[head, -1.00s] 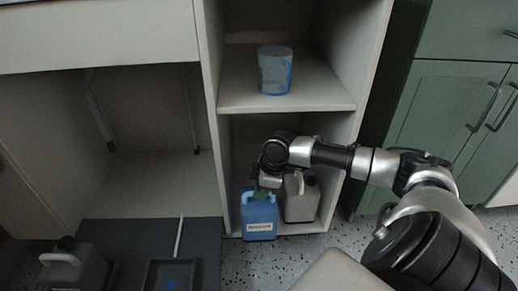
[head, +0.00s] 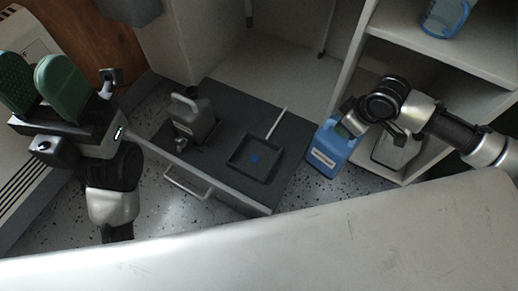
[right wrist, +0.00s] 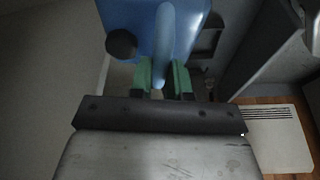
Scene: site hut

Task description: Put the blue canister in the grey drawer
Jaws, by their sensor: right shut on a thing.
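The blue canister (head: 330,152), with a pale label, is in my right gripper (head: 350,125), just right of the drawer and in front of the shelf unit. In the right wrist view the green fingers (right wrist: 163,78) close on the handle of the blue canister (right wrist: 190,25). Whether its base is clear of the floor is hard to tell. The grey drawer (head: 222,135) is pulled open. My left gripper (head: 40,85) is at the upper left, its green fingers apart and empty, well away from the drawer.
In the drawer are a grey canister (head: 192,115) at the left, a dark tray (head: 240,170) with a small blue patch, and a white rod (head: 277,123). Another grey canister (head: 395,150) stands in the lower shelf compartment. A blue-tinted jug (head: 445,18) stands above.

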